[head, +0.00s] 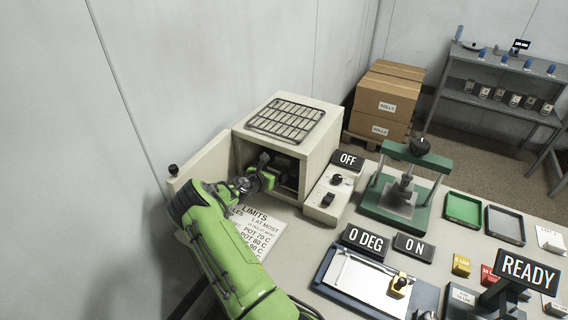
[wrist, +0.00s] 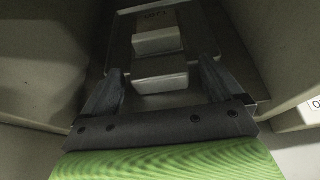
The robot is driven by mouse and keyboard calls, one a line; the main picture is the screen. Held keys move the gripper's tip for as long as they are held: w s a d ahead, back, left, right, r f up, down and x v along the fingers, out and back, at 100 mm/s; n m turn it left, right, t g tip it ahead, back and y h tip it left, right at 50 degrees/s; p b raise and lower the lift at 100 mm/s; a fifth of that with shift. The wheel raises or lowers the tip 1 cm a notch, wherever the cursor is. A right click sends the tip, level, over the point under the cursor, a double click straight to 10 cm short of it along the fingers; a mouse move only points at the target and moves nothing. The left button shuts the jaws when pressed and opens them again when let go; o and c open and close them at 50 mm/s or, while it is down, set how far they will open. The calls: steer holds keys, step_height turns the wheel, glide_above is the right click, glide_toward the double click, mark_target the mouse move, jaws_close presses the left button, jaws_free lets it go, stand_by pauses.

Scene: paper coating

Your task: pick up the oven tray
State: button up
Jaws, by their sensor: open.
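The cream oven (head: 320,165) stands with its door (head: 203,160) swung open to the left. My gripper (head: 272,168) reaches into the oven's dark opening. In the wrist view a flat grey tray (wrist: 122,42) lies inside, with pale blocks on it or at its near edge. The nearer pale block (wrist: 160,82), perhaps a handle, lies between the two fingers of my gripper (wrist: 163,78). The fingers are apart, and I see a gap on each side of the block. In the head view, my gripper and the oven's front hide the tray.
A wire rack (head: 287,118) lies on top of the oven. The oven walls are close on both sides of my gripper. A control box (head: 328,197) with an OFF sign stands to the right, and a green press (head: 402,195) beyond it. A LIMITS sheet (head: 258,228) lies in front.

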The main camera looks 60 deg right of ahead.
steer(key=c, duration=1.1)
steer(key=shift+c, duration=0.9)
steer(key=shift+r, duration=0.1)
